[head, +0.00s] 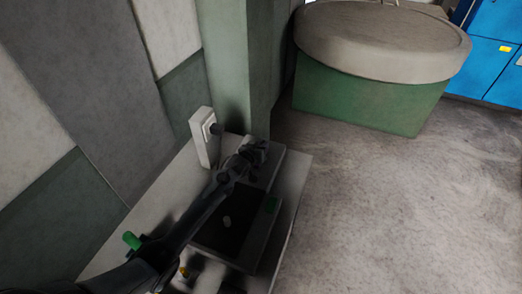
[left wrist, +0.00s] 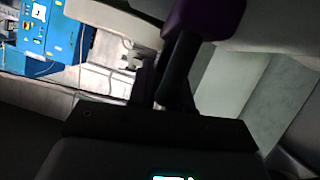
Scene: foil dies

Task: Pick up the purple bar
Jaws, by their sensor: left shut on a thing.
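The purple bar (left wrist: 205,16) shows in the left wrist view at the top, at the tips of my dark fingers. My left gripper (head: 252,154) is over the far end of the small table in the head view, and it also shows in the left wrist view (left wrist: 172,60). It is shut on the purple bar. In the head view I cannot make out the bar, as the gripper and arm cover that spot. My right gripper is in neither view.
A low bench (head: 293,188) carries a dark tray (head: 215,232) with a small grey piece (head: 227,221). A white box (head: 203,137) stands by the green pillar (head: 226,60). A large green round-topped bin (head: 365,95) stands beyond; the floor at right is clear.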

